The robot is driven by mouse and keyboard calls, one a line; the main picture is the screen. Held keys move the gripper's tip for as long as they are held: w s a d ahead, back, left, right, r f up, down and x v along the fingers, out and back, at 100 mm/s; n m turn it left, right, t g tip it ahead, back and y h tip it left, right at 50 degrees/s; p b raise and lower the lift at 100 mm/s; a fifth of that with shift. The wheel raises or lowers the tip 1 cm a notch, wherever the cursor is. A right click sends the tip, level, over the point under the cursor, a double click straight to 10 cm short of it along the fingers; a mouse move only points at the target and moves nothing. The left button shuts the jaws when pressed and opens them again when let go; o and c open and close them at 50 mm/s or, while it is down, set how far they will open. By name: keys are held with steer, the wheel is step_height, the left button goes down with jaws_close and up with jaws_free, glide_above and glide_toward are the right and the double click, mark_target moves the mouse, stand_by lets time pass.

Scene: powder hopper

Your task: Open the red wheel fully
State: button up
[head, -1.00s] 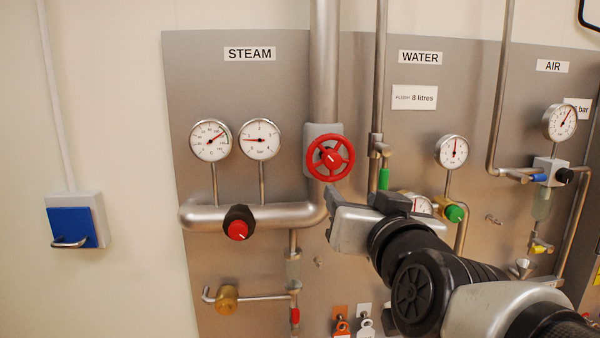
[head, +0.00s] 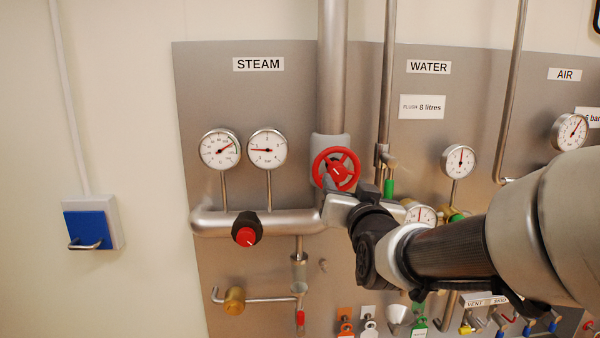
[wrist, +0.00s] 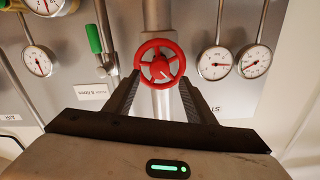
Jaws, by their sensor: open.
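The red wheel (head: 336,168) is a spoked handwheel on the vertical steam pipe, below and right of the STEAM label. In the head view my gripper (head: 338,198) is at the wheel's lower edge, and its fingers are largely hidden behind its own body. In the wrist view the red wheel (wrist: 160,64) sits ahead, between and just beyond the two dark fingertips of my gripper (wrist: 160,82). The fingers are spread apart on either side of the wheel. I cannot tell whether they touch its rim.
A red-and-black knob (head: 246,231) sits on the horizontal steam pipe, with two gauges (head: 267,149) above it. A green-handled valve (head: 389,186) is close to the right of the wheel. A blue-fronted box (head: 88,229) is on the wall at far left.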

mark_target(339, 175)
steer(key=w, duration=0.5)
steer(key=c, duration=1)
steer(key=shift+c, duration=0.2)
